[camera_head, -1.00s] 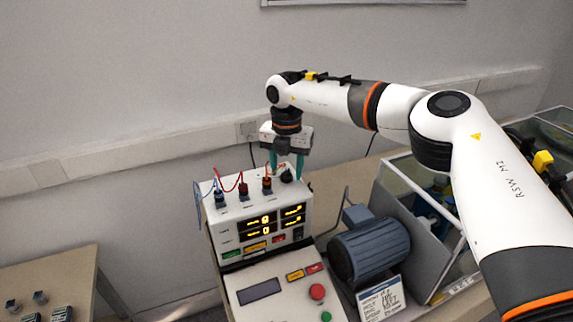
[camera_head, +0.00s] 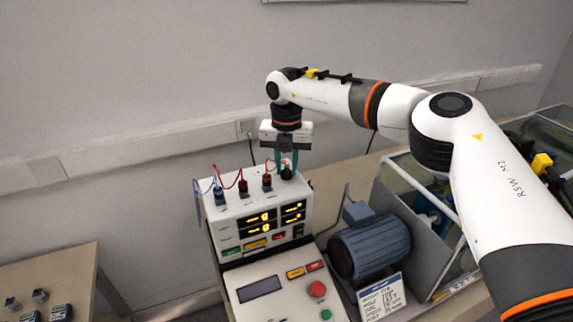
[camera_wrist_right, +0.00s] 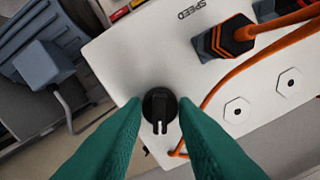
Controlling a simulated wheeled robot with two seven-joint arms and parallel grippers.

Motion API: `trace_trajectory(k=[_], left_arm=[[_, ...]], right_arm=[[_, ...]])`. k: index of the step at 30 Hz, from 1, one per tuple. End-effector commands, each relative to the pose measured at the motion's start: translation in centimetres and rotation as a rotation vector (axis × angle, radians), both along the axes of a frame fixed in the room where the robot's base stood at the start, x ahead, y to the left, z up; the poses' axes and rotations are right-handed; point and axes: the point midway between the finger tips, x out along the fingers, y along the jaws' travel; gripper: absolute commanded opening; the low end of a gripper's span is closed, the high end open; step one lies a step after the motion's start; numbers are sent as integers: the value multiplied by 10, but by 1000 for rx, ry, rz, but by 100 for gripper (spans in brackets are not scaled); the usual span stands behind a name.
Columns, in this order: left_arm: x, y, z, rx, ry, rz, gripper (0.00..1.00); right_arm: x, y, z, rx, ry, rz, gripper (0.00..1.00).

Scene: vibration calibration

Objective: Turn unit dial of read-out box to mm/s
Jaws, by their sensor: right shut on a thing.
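The white read-out box (camera_head: 232,210) stands in the middle of the head view, with lit yellow digits on its front. Its unit dial, a small black knob (camera_wrist_right: 160,104), is on the top face; in the head view it (camera_head: 287,174) sits at the right end, partly hidden. My right gripper (camera_head: 287,166) points down over it. In the right wrist view its green fingers (camera_wrist_right: 160,118) are shut on the knob from both sides. I cannot read a unit mark by the dial; only "SPEED" is legible nearby. My left gripper is not in view.
Plugs with red, blue and orange leads (camera_head: 242,186) stand on the box left of the dial. An orange lead (camera_wrist_right: 250,62) passes close to the fingers. A control panel (camera_head: 285,292) lies in front. A blue motor (camera_head: 370,248) stands to the right.

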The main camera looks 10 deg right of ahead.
Motion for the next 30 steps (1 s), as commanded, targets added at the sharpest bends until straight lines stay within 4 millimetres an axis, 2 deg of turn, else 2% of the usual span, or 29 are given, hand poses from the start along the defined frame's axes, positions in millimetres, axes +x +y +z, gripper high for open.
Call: trace_trajectory(k=[30], left_arm=[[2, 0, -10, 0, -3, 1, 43]], right_arm=[[0, 0, 1, 1, -2, 940, 3]])
